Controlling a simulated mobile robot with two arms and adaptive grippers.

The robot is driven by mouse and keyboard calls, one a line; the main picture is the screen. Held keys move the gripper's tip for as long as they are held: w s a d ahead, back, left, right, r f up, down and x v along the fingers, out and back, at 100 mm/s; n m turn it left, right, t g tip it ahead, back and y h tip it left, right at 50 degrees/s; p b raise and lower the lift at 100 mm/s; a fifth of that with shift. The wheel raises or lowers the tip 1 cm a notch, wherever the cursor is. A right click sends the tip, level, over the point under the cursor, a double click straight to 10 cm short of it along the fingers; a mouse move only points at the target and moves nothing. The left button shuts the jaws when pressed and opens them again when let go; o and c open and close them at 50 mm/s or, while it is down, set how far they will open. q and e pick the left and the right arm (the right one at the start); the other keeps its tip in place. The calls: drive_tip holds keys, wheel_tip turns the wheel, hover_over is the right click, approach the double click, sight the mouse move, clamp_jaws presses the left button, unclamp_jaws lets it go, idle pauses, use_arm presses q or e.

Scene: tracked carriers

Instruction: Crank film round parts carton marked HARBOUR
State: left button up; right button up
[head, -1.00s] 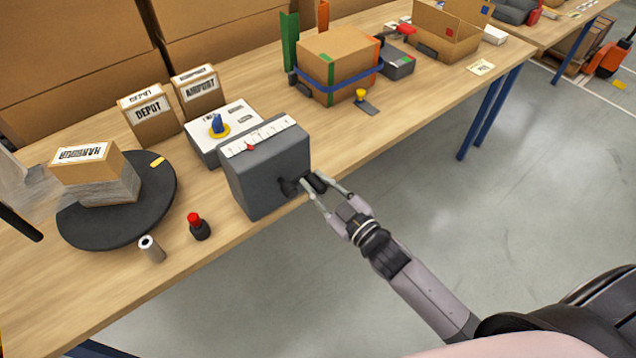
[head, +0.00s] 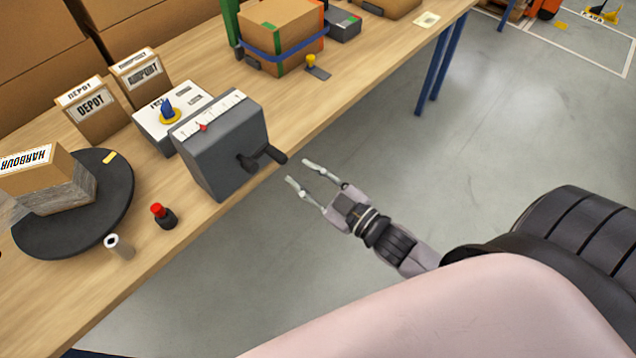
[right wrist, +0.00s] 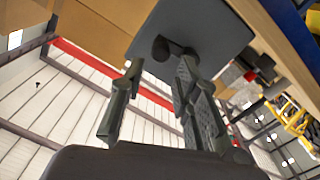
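The carton marked HARBOUR (head: 62,172) sits on a round black turntable (head: 120,205) at the left of the bench. Clear film covers its lower part; its top edge is bare. A grey crank box (head: 225,150) stands at the bench's front edge, with a black crank handle (head: 268,157) on its front face. The box (right wrist: 190,28) and the dark crank hub (right wrist: 172,48) also show in the right wrist view. My right gripper (head: 306,171) is open and empty, just right of the handle and apart from it. My left gripper is not in view.
A white panel with a blue knob (head: 167,110) stands behind the crank box. Cartons marked DEPOT (head: 92,108) and AIRPORT (head: 140,75) stand behind it. A red-capped button (head: 162,214) and a small roll (head: 118,246) are near the front edge. Floor in front is clear.

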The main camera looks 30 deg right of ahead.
drive_tip(key=v, duration=0.3)
drive_tip(key=shift+s+d, duration=0.1)
drive_tip(key=shift+s, duration=0.15)
idle(0.4)
drive_tip(key=s+d+f+m+g+h, duration=0.1)
drive_tip(key=s+d+f+g+h, duration=0.15)
drive_tip(key=f, duration=0.85)
drive_tip(key=s+d+f+m+g+h, duration=0.1)
drive_tip(key=s+f+m+g, duration=0.15)
drive_tip(key=f, duration=0.85)
drive_tip(key=s+d+f+m+g+h, duration=0.1)
drive_tip(key=s+d+f+g+h, duration=0.15)
drive_tip(key=f, duration=0.85)
drive_tip(key=s+a+f+m+g, duration=0.1)
drive_tip(key=s+f+g, duration=0.3)
drive_tip(key=s+f, duration=0.4)
drive_tip(key=s+f+g, duration=0.4)
drive_tip(key=s+f, duration=0.5)
drive_tip(key=s, duration=0.7)
drive_tip(key=shift+a+m, duration=0.35)
drive_tip(key=shift+a, duration=0.05)
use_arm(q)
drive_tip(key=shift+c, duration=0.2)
use_arm(e)
drive_tip(key=shift+s+f+g, duration=0.15)
drive_tip(key=shift+g, duration=0.1)
